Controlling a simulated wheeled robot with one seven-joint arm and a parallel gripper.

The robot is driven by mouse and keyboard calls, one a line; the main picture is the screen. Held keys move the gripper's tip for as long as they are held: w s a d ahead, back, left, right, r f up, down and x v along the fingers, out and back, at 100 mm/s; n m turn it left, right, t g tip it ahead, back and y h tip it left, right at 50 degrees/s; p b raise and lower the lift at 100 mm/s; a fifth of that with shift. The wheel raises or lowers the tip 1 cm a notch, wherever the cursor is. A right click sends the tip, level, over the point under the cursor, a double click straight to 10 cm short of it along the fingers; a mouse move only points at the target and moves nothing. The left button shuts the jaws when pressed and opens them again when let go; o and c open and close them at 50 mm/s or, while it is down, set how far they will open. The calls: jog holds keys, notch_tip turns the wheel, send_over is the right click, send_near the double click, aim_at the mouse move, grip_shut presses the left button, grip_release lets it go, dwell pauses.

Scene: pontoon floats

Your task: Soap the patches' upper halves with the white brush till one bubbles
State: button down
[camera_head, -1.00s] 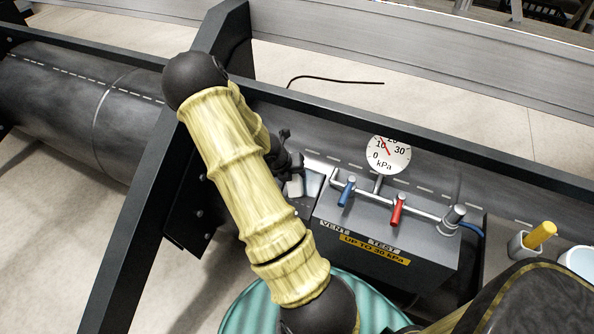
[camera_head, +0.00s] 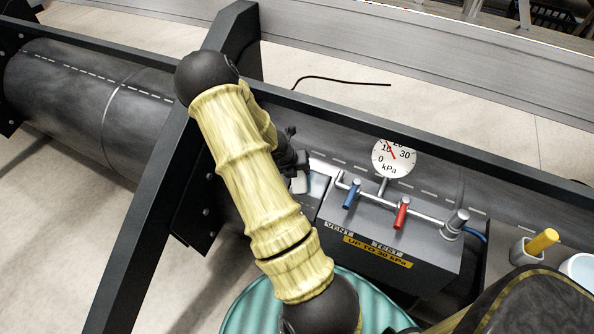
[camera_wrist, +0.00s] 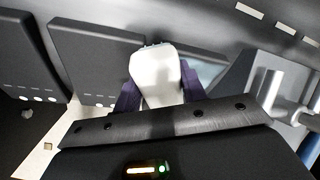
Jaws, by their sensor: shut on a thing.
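The white brush (camera_wrist: 155,78) is held upright in the picture between the dark purple fingers of my gripper (camera_wrist: 157,92) in the wrist view; its bristle end touches or nearly touches the dark float, and I cannot tell which. In the head view my gripper (camera_head: 298,170) is mostly hidden behind my yellow arm, with a bit of the white brush (camera_head: 299,184) showing. The dark grey float tube (camera_head: 75,85) runs behind the frame. A pale bluish patch (camera_wrist: 205,72) shows just right of the brush in the wrist view. No bubbles can be made out.
A grey test box (camera_head: 385,235) with a blue lever (camera_head: 352,194), a red lever (camera_head: 401,214) and a pressure gauge (camera_head: 394,157) stands right of my gripper. A yellow-handled thing (camera_head: 542,241) sits in a holder at right. A dark frame beam (camera_head: 170,180) stands left.

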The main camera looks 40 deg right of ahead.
aim_at(313, 180)
jog(key=shift+s+d+f+b, duration=0.1)
jog(key=shift+s+d+b, duration=0.25)
jog(key=shift+s+b, duration=0.55)
jog(key=shift+s+d+f+b, duration=0.1)
jog(key=shift+s+d+b, duration=0.25)
jog(key=shift+s+b, duration=0.5)
jog(key=shift+s+r, duration=0.15)
jog(key=shift+r, duration=0.1)
jog(key=shift+s+d+f+b, duration=0.1)
jog(key=shift+b, duration=0.3)
